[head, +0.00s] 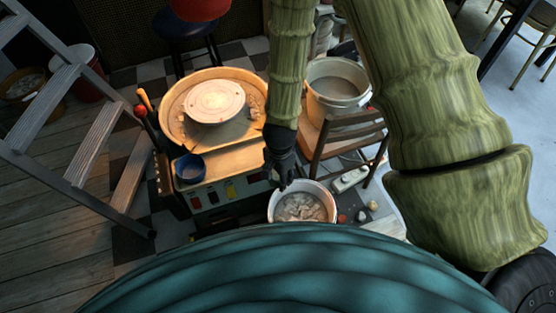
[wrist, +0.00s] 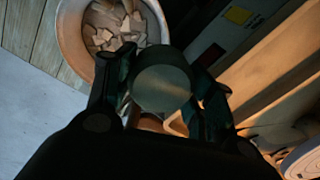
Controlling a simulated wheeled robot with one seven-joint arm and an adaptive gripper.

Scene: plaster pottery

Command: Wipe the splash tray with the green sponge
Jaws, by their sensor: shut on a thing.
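The splash tray (head: 172,112) is a tan round basin around the pale wheel head (head: 213,99), with small crumbs on its surface. My gripper (head: 281,180) points down at the front right of the wheel, beside the machine and outside the tray. In the wrist view my gripper (wrist: 162,105) is shut on a round, dull grey-green thing (wrist: 162,84), which looks like the green sponge. In the head view my dark fingers hide most of it. No other sponge shows.
A white bucket of clay scraps (head: 303,211) stands just below my gripper; it also shows in the wrist view (wrist: 68,35). A blue bowl (head: 190,168) sits on the wheel's front deck. A wooden chair (head: 348,135) and a larger bucket (head: 338,84) stand at right, a ladder (head: 95,140) at left.

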